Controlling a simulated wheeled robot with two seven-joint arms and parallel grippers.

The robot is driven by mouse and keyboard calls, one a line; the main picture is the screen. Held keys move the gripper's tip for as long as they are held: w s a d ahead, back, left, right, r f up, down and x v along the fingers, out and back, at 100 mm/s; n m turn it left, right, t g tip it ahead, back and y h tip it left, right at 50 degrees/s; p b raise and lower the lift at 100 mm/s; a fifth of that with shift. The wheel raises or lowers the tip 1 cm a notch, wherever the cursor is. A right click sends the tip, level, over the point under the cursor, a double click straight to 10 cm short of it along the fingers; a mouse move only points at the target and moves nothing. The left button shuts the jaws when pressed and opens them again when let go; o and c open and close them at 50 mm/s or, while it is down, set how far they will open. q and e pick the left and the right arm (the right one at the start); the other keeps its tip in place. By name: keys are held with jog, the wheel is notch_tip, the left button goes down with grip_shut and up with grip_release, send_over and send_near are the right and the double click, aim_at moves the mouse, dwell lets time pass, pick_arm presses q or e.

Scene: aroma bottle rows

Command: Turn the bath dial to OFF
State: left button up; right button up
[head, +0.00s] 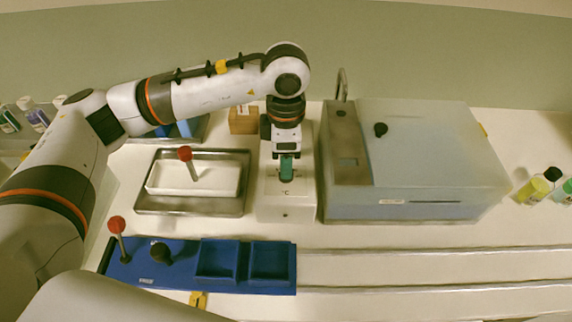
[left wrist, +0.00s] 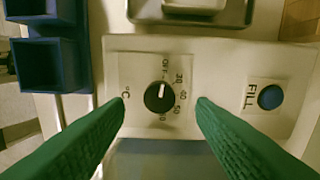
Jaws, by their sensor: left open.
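The black bath dial (left wrist: 158,98) with a white pointer line sits on a pale panel (left wrist: 120,65) in the left wrist view. Its pointer aims up and slightly right, close to the OFF lettering; I cannot tell whether it lines up exactly. The marks 30 to 60 run down the dial's right side. My left gripper (left wrist: 160,104) is open, with one green finger on each side of the dial and visible gaps between. In the head view my left gripper (head: 287,171) points down over the white bath unit (head: 287,205) and hides the dial. My right gripper is not in view.
A blue FILL button (left wrist: 271,97) is right of the dial. A steel tray (head: 240,205) with a red-knobbed tool (head: 186,155) stands left of the unit, a large grey box (head: 435,150) right. A blue rack (head: 185,275) lies in front. Rails cross the front right.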

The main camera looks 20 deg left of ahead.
pick_arm(q)
notch_tip(320, 180, up, 9)
jog(key=shift+f+b, duration=0.2)
jog(key=shift+b, duration=0.25)
